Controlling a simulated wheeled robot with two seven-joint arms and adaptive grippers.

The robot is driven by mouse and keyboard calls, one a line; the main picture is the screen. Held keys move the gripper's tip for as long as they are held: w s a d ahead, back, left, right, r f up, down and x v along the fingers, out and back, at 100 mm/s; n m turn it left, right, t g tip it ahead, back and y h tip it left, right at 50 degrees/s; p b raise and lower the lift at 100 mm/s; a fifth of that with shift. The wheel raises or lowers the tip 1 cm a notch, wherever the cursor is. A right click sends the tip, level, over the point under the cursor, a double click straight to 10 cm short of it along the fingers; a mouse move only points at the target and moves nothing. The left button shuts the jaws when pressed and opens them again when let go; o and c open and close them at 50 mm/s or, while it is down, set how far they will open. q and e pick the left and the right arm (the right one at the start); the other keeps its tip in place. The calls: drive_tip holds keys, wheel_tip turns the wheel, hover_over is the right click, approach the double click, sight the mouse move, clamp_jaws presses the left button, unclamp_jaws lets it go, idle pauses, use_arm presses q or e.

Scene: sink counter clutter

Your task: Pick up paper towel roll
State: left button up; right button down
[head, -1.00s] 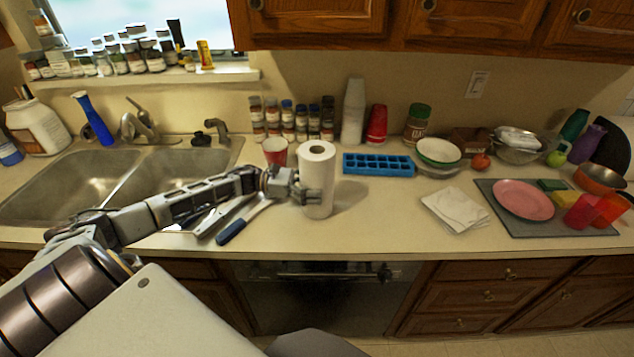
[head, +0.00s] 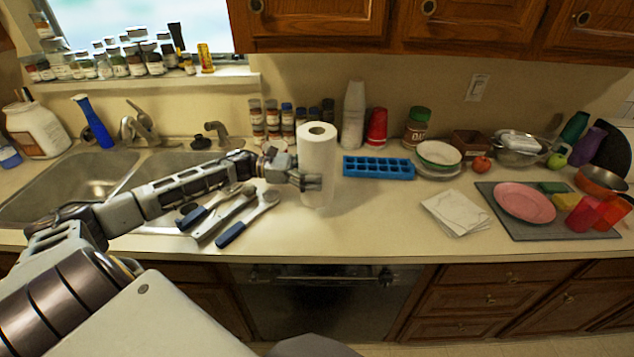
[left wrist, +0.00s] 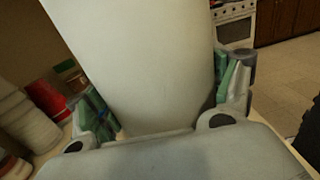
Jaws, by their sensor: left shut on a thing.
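The white paper towel roll (head: 317,155) stands upright in the middle of the counter in the head view. My left gripper (head: 310,181) is shut on the roll at its lower half, reaching it from the left. In the left wrist view the roll (left wrist: 145,60) fills the middle, with one finger of the left gripper (left wrist: 165,112) on each side of it. I cannot tell whether the roll's base touches the counter. My right gripper is not in view.
A blue ice tray (head: 379,167) lies right of the roll. Blue-handled tools (head: 247,219) lie below my left arm. Spice jars (head: 287,118), stacked white cups (head: 353,115) and red cups (head: 377,128) stand behind.

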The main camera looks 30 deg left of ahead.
use_arm(q)
wheel_tip(320, 180, up, 4)
drive_tip(key=shift+f, duration=0.15)
idle(0.3)
idle(0.3)
